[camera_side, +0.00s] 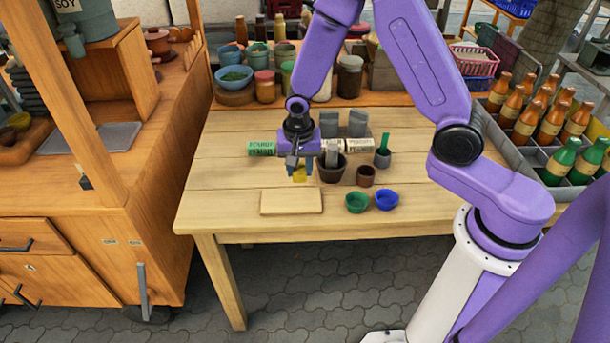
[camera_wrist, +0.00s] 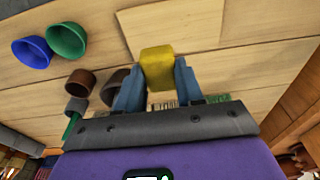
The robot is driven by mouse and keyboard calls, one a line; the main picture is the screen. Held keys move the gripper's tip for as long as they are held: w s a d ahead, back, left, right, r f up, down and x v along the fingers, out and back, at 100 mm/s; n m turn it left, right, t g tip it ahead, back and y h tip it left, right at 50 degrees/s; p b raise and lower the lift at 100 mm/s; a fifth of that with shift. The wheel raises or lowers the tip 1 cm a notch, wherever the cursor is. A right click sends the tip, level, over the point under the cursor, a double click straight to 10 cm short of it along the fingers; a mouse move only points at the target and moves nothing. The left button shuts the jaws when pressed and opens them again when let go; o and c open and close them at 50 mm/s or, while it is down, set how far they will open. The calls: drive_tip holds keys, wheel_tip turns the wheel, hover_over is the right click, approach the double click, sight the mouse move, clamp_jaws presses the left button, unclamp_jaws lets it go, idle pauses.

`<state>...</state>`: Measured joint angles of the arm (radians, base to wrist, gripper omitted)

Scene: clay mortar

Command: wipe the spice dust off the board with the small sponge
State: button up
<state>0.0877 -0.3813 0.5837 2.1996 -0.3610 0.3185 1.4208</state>
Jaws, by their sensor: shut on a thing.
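My gripper (camera_side: 297,165) is shut on a small yellow sponge (camera_side: 300,174). In the wrist view the sponge (camera_wrist: 157,67) sits between the two blue fingers (camera_wrist: 155,85). In the side view the gripper is above the table, just behind the pale wooden board (camera_side: 291,202), which lies flat near the table's front edge. In the wrist view the board (camera_wrist: 170,25) lies beyond the sponge. I cannot make out spice dust on the board in either view. The sponge's height above the table is hard to tell.
A dark mortar (camera_side: 331,170) stands right of the gripper, with a small brown cup (camera_side: 365,176) beside it. A green bowl (camera_side: 357,202) and a blue bowl (camera_side: 387,200) stand right of the board. Boxes (camera_side: 262,149) and jars are behind. The table left of the board is clear.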

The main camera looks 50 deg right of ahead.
drive_tip(key=w+a, duration=0.3)
hover_over(285, 199)
drive_tip(key=shift+s+a+f, duration=0.1)
drive_tip(key=shift+s+f, duration=0.05)
drive_tip(key=shift+f, duration=3.2)
drive_tip(key=shift+w+a+f, duration=0.55)
drive_tip(key=shift+w+f, duration=0.05)
drive_tip(key=shift+f, duration=0.2)
clamp_jaws()
drive_tip(key=shift+w+a+r, duration=0.15)
drive_tip(key=shift+w+a, duration=0.05)
drive_tip(key=shift+a, duration=0.1)
drive_tip(key=shift+w+a, duration=0.4)
drive_tip(key=shift+w, duration=0.05)
drive_tip(key=shift+w+a, duration=0.2)
drive_tip(key=shift+s+d, duration=1.45)
wheel_tip(285, 199, up, 8)
